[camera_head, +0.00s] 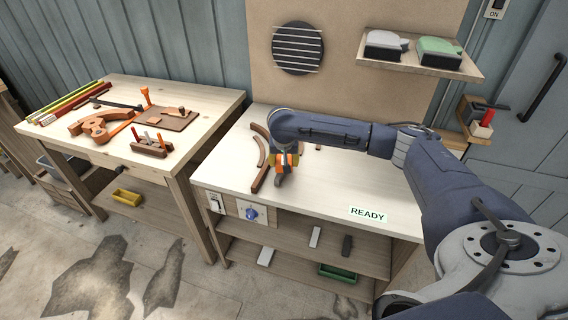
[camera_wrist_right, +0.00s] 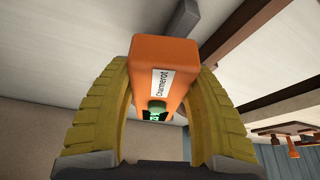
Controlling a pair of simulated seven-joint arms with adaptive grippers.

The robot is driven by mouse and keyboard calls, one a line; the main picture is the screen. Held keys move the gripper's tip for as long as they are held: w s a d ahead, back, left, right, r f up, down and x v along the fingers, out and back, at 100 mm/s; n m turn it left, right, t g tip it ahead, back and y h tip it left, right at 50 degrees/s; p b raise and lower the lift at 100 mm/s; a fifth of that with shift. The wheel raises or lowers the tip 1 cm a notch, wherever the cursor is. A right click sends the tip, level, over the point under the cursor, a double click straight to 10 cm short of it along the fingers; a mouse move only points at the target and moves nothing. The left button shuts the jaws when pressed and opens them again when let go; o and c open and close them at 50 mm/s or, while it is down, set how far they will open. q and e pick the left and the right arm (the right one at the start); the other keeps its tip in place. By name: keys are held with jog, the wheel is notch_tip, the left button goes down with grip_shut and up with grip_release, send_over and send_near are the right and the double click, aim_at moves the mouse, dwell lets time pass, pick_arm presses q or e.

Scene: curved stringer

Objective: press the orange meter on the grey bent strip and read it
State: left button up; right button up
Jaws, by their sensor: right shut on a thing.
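The orange meter (camera_wrist_right: 165,75) is between the yellow finger pads of my right gripper (camera_wrist_right: 160,100), which is shut on it. The meter has a white label, a greenish knob and a small lit green display, too small to read. In the head view my right gripper (camera_head: 285,163) holds the orange meter over the pale workbench, beside brown curved strips; the gap to the bench is unclear. A long curved strip (camera_head: 260,177) lies left of the gripper and looks brown. My left gripper is not in view.
The pale workbench (camera_head: 335,190) is clear to the right of the gripper, with a READY sign (camera_head: 368,214) at its front. A second bench (camera_head: 95,135) at left holds woodworking tools. A wall shelf (camera_head: 420,62) carries two boxy things.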

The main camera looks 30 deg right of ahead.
jog(key=shift+r, duration=2.5)
